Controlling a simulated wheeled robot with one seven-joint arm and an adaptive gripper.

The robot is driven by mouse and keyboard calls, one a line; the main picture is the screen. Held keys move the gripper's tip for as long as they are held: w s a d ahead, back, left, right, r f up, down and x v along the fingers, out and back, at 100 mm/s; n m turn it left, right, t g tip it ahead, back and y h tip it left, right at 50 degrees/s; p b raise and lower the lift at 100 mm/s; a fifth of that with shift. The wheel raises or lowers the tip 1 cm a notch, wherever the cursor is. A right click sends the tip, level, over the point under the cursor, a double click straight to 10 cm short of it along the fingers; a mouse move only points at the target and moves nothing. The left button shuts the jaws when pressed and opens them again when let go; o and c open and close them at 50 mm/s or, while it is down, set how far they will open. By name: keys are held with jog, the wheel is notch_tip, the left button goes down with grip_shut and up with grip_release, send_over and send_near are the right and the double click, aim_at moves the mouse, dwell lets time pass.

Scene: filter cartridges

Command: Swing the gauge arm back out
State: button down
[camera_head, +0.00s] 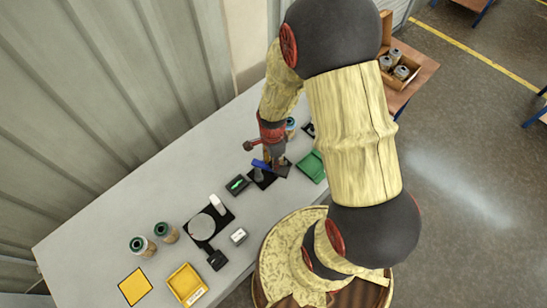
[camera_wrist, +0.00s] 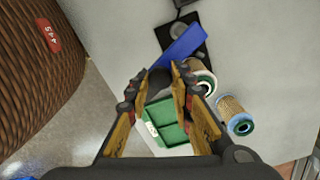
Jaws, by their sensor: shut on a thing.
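The gauge arm is a blue bar (camera_head: 261,164) over a black base plate (camera_head: 261,180) on the grey bench. In the wrist view the blue bar (camera_wrist: 184,44) runs from upper right down towards my fingertips, above the black base with its round grey post. My gripper (camera_head: 274,158) is over the gauge, mostly end-on in the head view. In the wrist view my gripper (camera_wrist: 160,80) has its fingers on either side of a dark rounded knob at the bar's near end. The exact contact is partly hidden by the fingers.
A green tray (camera_head: 313,166) lies right of the gauge. Two cartridges, one blue-ended (camera_wrist: 238,115), are near my fingers. A dark box with a green light (camera_head: 237,184) stands left. Farther left are a round-plated device (camera_head: 201,227), green-topped cartridges (camera_head: 142,246) and a yellow tray (camera_head: 187,285).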

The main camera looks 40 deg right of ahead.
jog(key=shift+s+a+m, duration=0.25)
jog(key=shift+a+m, duration=0.4)
jog(key=shift+m, duration=0.6)
jog(key=shift+s+a+m, duration=0.2)
jog(key=shift+a+m, duration=0.45)
jog(key=shift+m, duration=0.6)
jog(key=c, duration=1.5)
grip_release()
jog(key=shift+c, duration=0.2)
jog(key=shift+r, duration=0.1)
notch_tip(320, 180, up, 12)
